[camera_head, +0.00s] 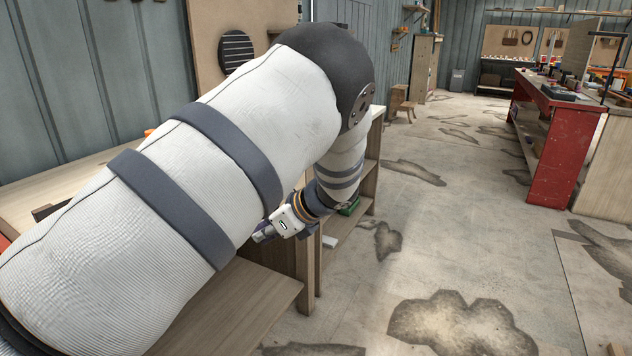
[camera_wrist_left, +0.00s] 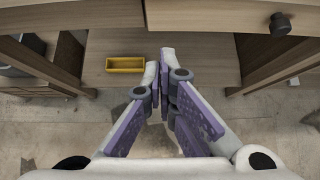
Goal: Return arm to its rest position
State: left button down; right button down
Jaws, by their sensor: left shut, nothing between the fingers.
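My left arm comes in from the left in the head view and bends down at the elbow beside the wooden workbench. My left gripper (camera_head: 265,234) is low by the bench's end, partly hidden behind the arm. In the left wrist view the purple-padded fingers of the left gripper (camera_wrist_left: 164,62) come together at their tips, with nothing between them. My right gripper is in neither view.
A wooden bench with shelves (camera_head: 305,262) stands close to the left arm. A yellow tray (camera_wrist_left: 139,64) and a dark drawer knob (camera_wrist_left: 280,23) show in the wrist view. A red workbench (camera_head: 560,140) stands at right. The stained floor (camera_head: 430,240) between is clear.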

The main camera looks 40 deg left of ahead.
pick_arm(q)
jog(key=s+d+f+n+h, duration=0.3)
jog(key=s+d+f, duration=0.5)
jog(key=f, duration=0.2)
jog(key=s+d+f+n+h, duration=0.35)
jog(key=s+d+f, duration=0.4)
jog(key=f, duration=0.25)
jog(key=s+d+n+h, duration=0.1)
jog(key=s+d+n, duration=0.2)
jog(key=s, duration=0.3)
jog(key=s+d+f+n+h+p, duration=0.1)
jog(key=s+d+n, duration=0.2)
jog(key=s, duration=0.4)
jog(key=s+d+n+h, duration=0.1)
jog(key=s+d+n, duration=0.2)
jog(key=s, duration=0.3)
jog(key=shift+s+d+f, duration=0.3)
jog(key=shift+d, duration=0.3)
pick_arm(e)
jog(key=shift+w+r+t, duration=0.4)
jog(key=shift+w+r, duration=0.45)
